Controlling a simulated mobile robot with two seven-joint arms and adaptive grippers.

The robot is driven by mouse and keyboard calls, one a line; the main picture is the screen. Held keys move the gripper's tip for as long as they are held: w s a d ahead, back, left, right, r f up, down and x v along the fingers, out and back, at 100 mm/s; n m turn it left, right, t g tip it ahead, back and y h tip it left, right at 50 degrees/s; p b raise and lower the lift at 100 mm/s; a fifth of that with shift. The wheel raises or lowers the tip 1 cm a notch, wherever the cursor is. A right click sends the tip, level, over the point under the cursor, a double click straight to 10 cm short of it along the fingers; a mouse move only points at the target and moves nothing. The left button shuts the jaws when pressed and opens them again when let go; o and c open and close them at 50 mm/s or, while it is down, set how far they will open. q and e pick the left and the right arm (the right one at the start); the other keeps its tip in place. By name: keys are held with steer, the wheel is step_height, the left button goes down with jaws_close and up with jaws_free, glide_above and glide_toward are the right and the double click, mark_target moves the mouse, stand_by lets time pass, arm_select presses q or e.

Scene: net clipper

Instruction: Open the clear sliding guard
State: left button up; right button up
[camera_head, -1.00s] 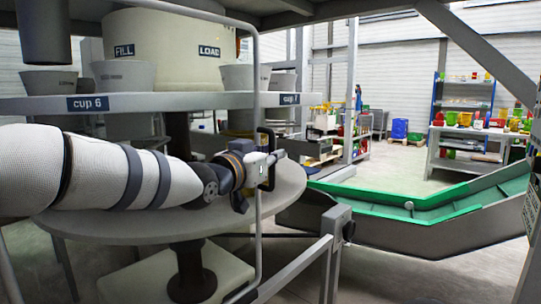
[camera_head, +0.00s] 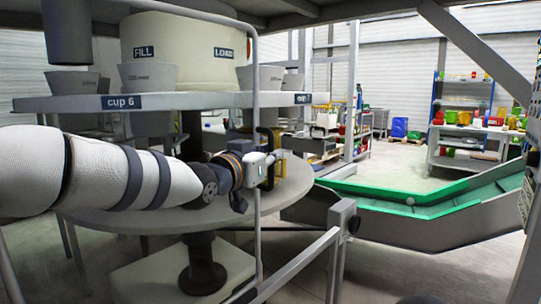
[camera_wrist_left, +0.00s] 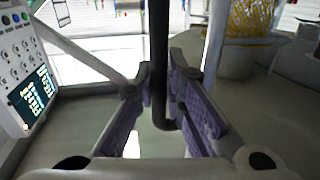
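The clear guard shows mainly by its pale tube frame (camera_head: 257,215), which stands in front of the carousel. Its pane is too clear to make out. A dark upright handle (camera_head: 269,150) is fixed near the tube. My left arm comes in from the left, and my left gripper (camera_head: 262,165) is at this handle. In the left wrist view the dark handle bar (camera_wrist_left: 160,60) runs upright between the two purple-padded fingers (camera_wrist_left: 160,90), with the fingertips close on both sides of it. The gripper looks shut on it. My right gripper is not in view.
The carousel (camera_head: 75,102) carries several grey cups behind the guard, around a cream drum (camera_head: 185,45). A grey rail (camera_head: 300,262) and a green chute (camera_head: 410,200) lie to the right. A control panel (camera_wrist_left: 25,75) shows at left in the wrist view.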

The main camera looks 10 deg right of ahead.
arm_select(q)
steer(key=o, duration=0.3)
steer(key=shift+o, duration=0.2)
steer(key=v, duration=1.2)
